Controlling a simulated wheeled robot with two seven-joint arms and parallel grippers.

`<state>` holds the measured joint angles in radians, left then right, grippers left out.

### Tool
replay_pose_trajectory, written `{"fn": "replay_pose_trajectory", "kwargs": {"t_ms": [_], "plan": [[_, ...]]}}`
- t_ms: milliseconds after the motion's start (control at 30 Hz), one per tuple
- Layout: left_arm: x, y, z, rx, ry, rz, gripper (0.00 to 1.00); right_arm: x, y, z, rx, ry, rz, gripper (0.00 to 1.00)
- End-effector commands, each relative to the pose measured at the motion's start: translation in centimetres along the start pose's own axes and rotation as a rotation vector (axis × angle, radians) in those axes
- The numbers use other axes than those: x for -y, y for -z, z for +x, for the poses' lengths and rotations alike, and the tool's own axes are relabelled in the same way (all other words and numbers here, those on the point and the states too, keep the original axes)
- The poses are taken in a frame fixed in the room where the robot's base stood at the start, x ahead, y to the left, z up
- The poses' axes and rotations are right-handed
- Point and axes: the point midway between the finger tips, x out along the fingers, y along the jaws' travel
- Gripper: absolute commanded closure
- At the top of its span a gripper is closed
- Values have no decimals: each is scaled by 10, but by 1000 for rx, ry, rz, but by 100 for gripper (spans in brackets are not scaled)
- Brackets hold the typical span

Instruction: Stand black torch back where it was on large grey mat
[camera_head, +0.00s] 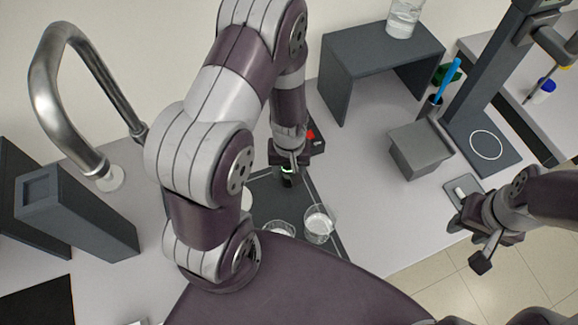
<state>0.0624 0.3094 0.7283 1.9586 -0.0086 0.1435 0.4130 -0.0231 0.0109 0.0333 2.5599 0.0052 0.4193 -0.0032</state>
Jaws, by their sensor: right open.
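The large grey mat (265,187) lies on the worktop in the middle, partly hidden by my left arm. My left gripper (289,172) points down over the mat's far part. A small dark body with a green glint, which looks like the black torch (289,181), is between its fingertips. It looks upright; I cannot tell whether its base touches the mat. My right gripper (468,243) is open and empty at the right, beyond the worktop's front edge.
Two clear glass vessels, one a beaker (318,225), stand at the mat's near part. A black box with a red patch (315,141) is just behind the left gripper. A grey riser (375,60) bears a beaker (404,18). A grey block (415,148) stands right. A tap (75,60) rises left.

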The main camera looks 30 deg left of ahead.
Motion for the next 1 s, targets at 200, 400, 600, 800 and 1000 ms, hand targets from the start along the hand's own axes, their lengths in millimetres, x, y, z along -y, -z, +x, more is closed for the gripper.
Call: {"fn": "replay_pose_trajectory", "kwargs": {"t_ms": [200,400,600,800,1000], "plan": [[0,1,-14,-3,-1,0,44,0,0,0,0,0,0,57],[-1,2,-58,-8,-3,1,44,0,-1,6,0,0,0,57],[0,1,-103,-5,-2,1,44,0,-1,11,0,0,0,57],[-2,-7,-130,-18,-8,75,44,0,-2,12,0,0,0,57],[-3,-42,-150,-101,-31,441,44,0,-1,12,0,0,0,57]]}}
